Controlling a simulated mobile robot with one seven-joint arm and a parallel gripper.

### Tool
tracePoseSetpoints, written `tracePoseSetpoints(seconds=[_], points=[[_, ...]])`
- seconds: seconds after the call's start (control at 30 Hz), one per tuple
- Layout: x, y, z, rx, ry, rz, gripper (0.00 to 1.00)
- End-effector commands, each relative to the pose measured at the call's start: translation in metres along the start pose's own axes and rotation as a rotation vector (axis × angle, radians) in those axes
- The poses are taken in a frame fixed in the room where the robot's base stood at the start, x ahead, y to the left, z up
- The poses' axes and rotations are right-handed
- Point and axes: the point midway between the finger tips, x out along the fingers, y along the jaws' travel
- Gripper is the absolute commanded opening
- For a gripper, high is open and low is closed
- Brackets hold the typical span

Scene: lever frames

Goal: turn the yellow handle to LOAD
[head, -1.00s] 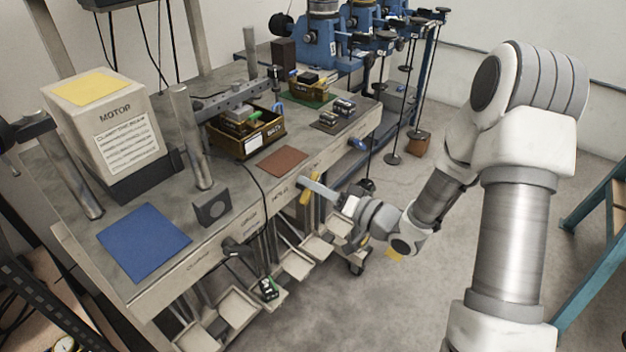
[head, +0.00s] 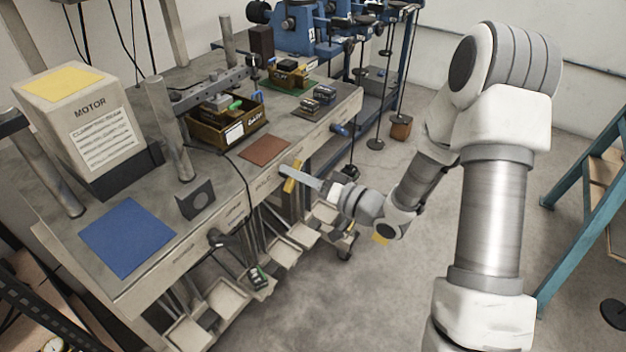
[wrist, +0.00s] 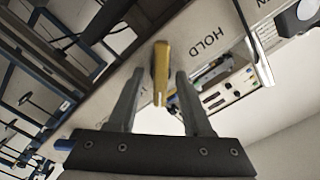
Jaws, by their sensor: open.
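The yellow handle (head: 290,182) is on the front edge of the grey bench, standing at a slant in the head view. In the wrist view the yellow handle (wrist: 161,62) lies between the two fingers of my gripper (wrist: 159,78). The gripper is open, with a visible gap between the handle and each finger. In the head view my gripper (head: 291,174) reaches the handle from the right, and its fingers partly cover it. A HOLD label (wrist: 208,43) is printed right of the handle in the wrist view. I cannot make out a LOAD label.
On the bench (head: 225,178) are a brown mat (head: 265,150), a blue mat (head: 127,237), a motor box (head: 85,115) and a brown parts box (head: 240,128). A black lever (head: 217,238) is on the same front edge. Open trays (head: 222,298) hang below. The floor on the right is mostly clear.

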Motion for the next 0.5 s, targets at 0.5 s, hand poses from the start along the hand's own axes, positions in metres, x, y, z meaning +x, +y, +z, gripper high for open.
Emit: tracePoseSetpoints(seconds=[0.5], points=[[-0.107, 0.001, -0.002, 0.001, 0.004, 0.008, 0.50]])
